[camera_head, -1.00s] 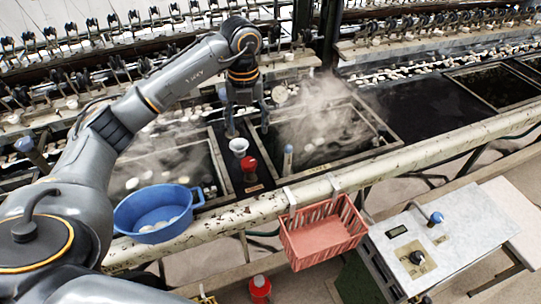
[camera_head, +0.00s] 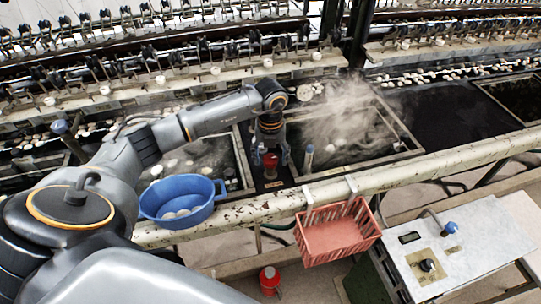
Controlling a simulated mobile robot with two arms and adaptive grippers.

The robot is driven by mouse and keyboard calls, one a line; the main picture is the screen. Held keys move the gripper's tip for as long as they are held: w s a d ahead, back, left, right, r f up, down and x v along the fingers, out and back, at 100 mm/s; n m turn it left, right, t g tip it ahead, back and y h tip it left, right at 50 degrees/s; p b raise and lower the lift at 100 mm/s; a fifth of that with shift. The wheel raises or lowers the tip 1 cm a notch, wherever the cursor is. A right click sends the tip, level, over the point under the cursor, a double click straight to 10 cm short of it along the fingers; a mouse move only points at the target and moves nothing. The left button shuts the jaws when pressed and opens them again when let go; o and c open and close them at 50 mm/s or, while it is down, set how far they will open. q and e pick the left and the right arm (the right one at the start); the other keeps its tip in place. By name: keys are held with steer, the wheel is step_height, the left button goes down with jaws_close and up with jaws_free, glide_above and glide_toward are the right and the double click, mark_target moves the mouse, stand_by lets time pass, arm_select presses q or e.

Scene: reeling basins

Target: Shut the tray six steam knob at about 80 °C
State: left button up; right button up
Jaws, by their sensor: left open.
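A red steam knob (camera_head: 270,162) stands on the dark strip between two steaming basins. My left gripper (camera_head: 270,158) comes down over it from behind, open, with its fingers to either side of the knob. Whether they touch it I cannot tell. The right basin (camera_head: 340,176) gives off thick white steam and holds floating cocoons; the left basin (camera_head: 243,154) steams less. A blue-topped post (camera_head: 309,158) stands just right of the gripper. I can read no basin number or temperature. My right gripper is not in view.
A blue bowl (camera_head: 158,216) with pale cocoons and a red basket (camera_head: 335,240) sit at the front rail (camera_head: 262,209). A pale bench (camera_head: 470,238) with a black knob and a blue-knobbed tap stands right. A red canister (camera_head: 269,279) stands below. Reeling machinery lines the back.

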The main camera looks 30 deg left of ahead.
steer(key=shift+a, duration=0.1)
arm_select(q)
steer(key=shift+c, duration=1)
steer(key=c, duration=1)
steer(key=shift+o, duration=0.2)
steer(key=shift+f+m+b, duration=0.1)
steer(key=shift+m+b, duration=0.4)
steer(key=shift+b, duration=0.05)
steer(key=shift+a+m+b, duration=0.15)
steer(key=shift+m+b, duration=0.75)
steer(key=shift+m, duration=0.2)
steer(key=m+b, duration=0.2)
steer(key=m, duration=0.2)
steer(key=shift+b, duration=0.4)
steer(key=shift+m+b, duration=0.6)
steer(key=shift+m, duration=0.4)
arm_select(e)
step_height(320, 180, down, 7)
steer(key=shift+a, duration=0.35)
